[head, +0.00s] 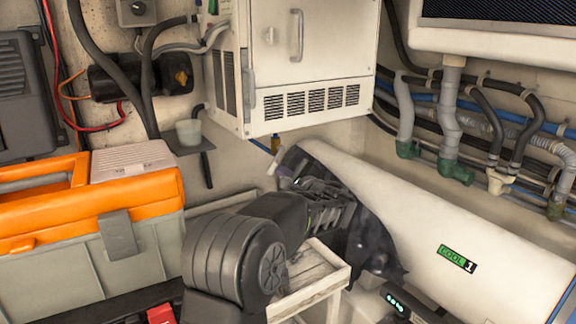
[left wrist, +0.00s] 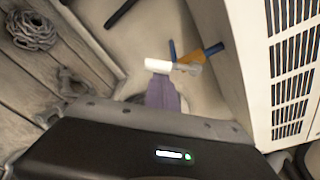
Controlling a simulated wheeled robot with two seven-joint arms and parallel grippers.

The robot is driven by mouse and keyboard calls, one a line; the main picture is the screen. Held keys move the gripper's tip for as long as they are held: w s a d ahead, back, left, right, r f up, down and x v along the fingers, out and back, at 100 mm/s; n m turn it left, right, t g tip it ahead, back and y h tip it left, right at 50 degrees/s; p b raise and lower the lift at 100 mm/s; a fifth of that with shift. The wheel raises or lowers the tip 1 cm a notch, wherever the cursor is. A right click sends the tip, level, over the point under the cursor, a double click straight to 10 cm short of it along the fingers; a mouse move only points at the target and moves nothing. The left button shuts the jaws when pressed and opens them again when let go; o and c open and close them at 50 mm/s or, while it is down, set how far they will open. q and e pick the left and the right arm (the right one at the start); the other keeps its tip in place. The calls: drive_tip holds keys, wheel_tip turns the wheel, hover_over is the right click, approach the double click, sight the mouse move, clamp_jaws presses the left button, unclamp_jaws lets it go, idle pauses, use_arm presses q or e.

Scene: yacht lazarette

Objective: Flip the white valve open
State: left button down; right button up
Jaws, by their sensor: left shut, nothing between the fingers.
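The white valve handle (head: 271,166) is a small white lever below the white cabinet, beside a brass fitting (head: 276,145) on a blue pipe. In the left wrist view the handle (left wrist: 157,65) lies to the left of the brass body (left wrist: 189,66). My left gripper (head: 284,174) is shut and empty, its tip close to the handle. In the left wrist view its purplish fingers (left wrist: 162,94) point at the handle, just below it. I cannot tell whether they touch. My right gripper is not in view.
The white cabinet (head: 310,65) hangs right above the valve. A large white cylinder marked COOL 1 (head: 450,225) lies to the right. An orange and grey toolbox (head: 90,215) stands at left. A pale wooden crate (head: 322,287) is below my arm.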

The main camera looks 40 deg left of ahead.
use_arm(q)
drive_tip(key=m+p, duration=0.1)
drive_tip(key=p, duration=0.1)
drive_tip(key=s+r+m+p, duration=0.1)
drive_tip(key=m+p, duration=0.1)
drive_tip(key=s+r+m+p, duration=0.1)
drive_tip(key=p, duration=0.1)
drive_tip(key=shift+a+r+m+g, duration=0.15)
drive_tip(key=shift+a+m+g, duration=0.2)
drive_tip(key=shift+m+g, duration=0.05)
drive_tip(key=m+p, duration=0.2)
drive_tip(key=p, duration=0.1)
drive_tip(key=shift+s+a+r+g, duration=0.1)
drive_tip(key=shift+s+r+g, duration=0.2)
drive_tip(key=shift+s+r, duration=0.15)
drive_tip(key=b, duration=0.4)
approach(273, 164)
wheel_tip(273, 164, down, 3)
drive_tip(key=s, duration=0.1)
drive_tip(key=shift+s+d, duration=0.2)
drive_tip(key=shift+d, duration=0.15)
